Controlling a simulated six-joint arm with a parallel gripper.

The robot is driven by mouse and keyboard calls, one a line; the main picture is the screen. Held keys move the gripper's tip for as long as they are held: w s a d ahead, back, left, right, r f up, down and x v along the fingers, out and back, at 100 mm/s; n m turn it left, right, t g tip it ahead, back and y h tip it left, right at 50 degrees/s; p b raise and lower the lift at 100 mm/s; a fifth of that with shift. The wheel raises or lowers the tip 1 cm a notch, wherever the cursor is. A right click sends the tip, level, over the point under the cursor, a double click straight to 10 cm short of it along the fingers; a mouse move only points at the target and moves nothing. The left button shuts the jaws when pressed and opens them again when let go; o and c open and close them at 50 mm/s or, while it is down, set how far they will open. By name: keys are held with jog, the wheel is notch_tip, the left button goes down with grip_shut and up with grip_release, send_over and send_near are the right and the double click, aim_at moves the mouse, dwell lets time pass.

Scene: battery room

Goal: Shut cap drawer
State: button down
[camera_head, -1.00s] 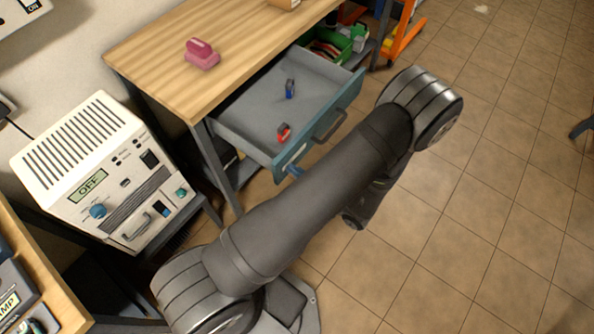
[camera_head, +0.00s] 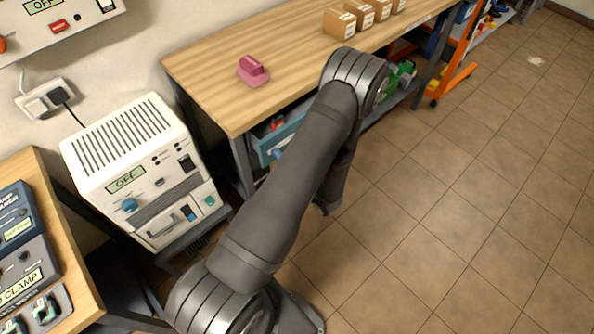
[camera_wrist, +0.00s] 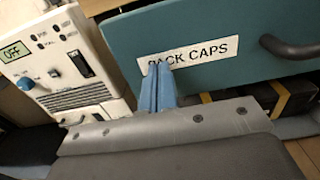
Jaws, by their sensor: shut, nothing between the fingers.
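The cap drawer's teal front (camera_wrist: 215,35) fills the top of the wrist view, with a white "PACK CAPS" label and a dark handle (camera_wrist: 290,47) at right. In the head view the drawer (camera_head: 262,144) shows below the wooden bench top, slightly out, with a red item (camera_head: 277,123) inside; my arm hides the rest. My gripper (camera_wrist: 157,68) is shut and empty. Its blue fingertips overlap the left part of the label, at or very near the front. In the head view most of the gripper is hidden behind my arm.
A white power unit (camera_head: 140,165) reading OFF stands left of the drawer. An orange frame (camera_head: 455,70) stands beyond the bench. The tiled floor at right is clear.

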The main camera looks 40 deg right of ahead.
aim_at(268, 145)
jog(key=w, duration=0.6)
jog(key=shift+w, duration=0.5)
jog(key=shift+w+r, duration=0.1)
jog(key=shift+d, duration=0.1)
jog(key=s, duration=1.4)
jog(key=shift+s, duration=0.4)
jog(key=w, duration=1.3)
jog(key=shift+w, duration=0.25)
jog(key=s, duration=1.3)
jog(key=shift+s, duration=0.25)
